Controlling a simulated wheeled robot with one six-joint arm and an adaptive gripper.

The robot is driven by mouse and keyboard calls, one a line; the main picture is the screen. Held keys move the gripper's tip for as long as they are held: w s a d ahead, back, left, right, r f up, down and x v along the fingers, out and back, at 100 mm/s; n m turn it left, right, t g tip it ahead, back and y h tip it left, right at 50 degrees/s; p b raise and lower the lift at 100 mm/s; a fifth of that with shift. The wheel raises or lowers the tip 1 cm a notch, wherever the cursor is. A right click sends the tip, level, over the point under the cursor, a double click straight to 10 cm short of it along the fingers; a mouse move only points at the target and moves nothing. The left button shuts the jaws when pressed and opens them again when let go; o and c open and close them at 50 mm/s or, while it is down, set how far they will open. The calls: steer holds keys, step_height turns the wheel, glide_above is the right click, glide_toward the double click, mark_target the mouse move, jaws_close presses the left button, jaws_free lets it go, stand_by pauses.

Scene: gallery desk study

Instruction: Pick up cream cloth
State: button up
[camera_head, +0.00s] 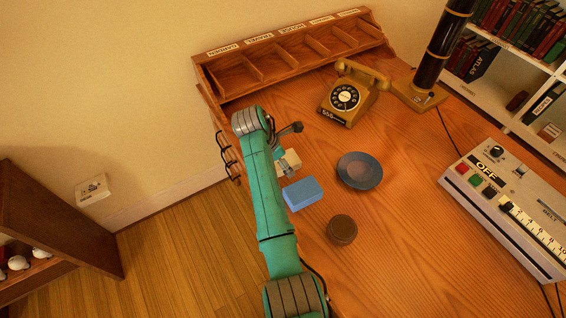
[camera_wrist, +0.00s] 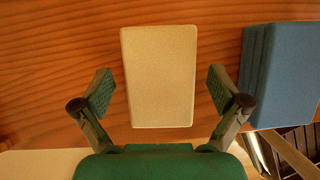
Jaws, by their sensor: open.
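The cream cloth (camera_wrist: 159,76) is a flat, folded rectangle lying on the wooden desk (camera_wrist: 60,45). In the wrist view it lies between the two fingers of my gripper (camera_wrist: 160,95), with a gap on each side. My gripper is open and does not visibly touch it. In the head view the cream cloth (camera_head: 290,161) shows only partly, beside the end of my arm, which hides the rest.
A blue block-like cloth (camera_head: 302,193) lies close by, just right of my gripper in the wrist view (camera_wrist: 282,75). A blue dish (camera_head: 359,171), a dark round lid (camera_head: 342,229), a rotary telephone (camera_head: 350,95) and a control box (camera_head: 510,205) stand around. A wooden pigeonhole rack (camera_head: 290,55) lines the back.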

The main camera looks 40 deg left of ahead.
steer(key=shift+f, duration=0.2)
stand_by(0.3)
steer(key=c, duration=1.3)
steer(key=shift+o, duration=0.2)
